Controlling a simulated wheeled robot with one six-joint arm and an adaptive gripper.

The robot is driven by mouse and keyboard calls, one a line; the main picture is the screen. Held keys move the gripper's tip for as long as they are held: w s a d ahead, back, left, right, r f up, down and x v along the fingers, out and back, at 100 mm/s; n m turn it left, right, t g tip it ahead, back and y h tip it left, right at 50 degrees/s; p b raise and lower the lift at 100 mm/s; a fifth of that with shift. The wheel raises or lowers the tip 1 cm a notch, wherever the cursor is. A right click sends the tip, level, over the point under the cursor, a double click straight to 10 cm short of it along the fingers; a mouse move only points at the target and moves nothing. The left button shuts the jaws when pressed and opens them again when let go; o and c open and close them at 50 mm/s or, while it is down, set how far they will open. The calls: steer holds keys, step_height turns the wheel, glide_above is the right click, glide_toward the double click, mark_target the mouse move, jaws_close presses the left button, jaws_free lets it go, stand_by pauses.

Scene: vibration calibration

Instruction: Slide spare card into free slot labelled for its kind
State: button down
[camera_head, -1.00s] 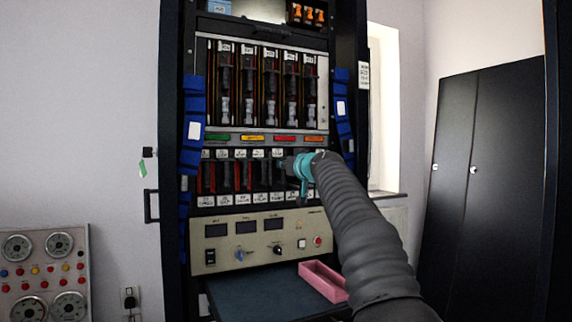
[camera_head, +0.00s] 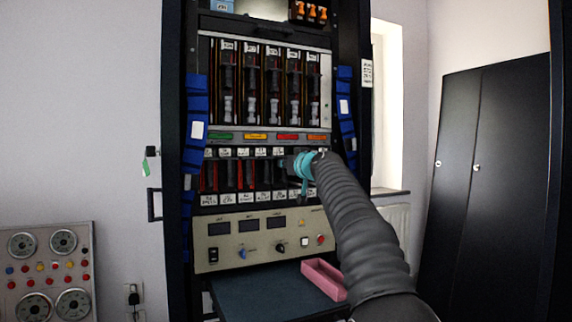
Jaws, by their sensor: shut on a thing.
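My gripper (camera_head: 292,164) is at the right part of the lower card row (camera_head: 236,176) in the rack. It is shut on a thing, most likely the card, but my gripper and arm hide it. The lower row has several slots with small white labels above and below, too small to read. Red edges show in several of these slots. The right end of the row is hidden behind my gripper and arm. The upper card row (camera_head: 262,82) holds several dark cards with white labels at their tops.
Coloured label strips (camera_head: 255,136) run between the two rows. A beige instrument panel (camera_head: 262,238) with displays and knobs is below. A dark shelf (camera_head: 262,295) juts out under it, with an empty-looking pink tray (camera_head: 324,279). Blue pouches (camera_head: 194,130) hang on the rack's left side.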

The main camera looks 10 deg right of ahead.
steer(key=shift+w+a+r+p, duration=0.1)
steer(key=shift+w+p, duration=0.2)
steer(key=shift+w, duration=0.1)
stand_by(0.7)
steer(key=c, duration=1)
jaws_free()
steer(key=shift+c, duration=0.2)
steer(key=shift+f+b, duration=0.65)
steer(key=shift+s, duration=0.1)
steer(key=shift+b+v, duration=2.25)
steer(key=shift+v, duration=0.05)
steer(key=b+v, duration=0.4)
steer(key=v, duration=0.2)
steer(key=shift+b, duration=0.3)
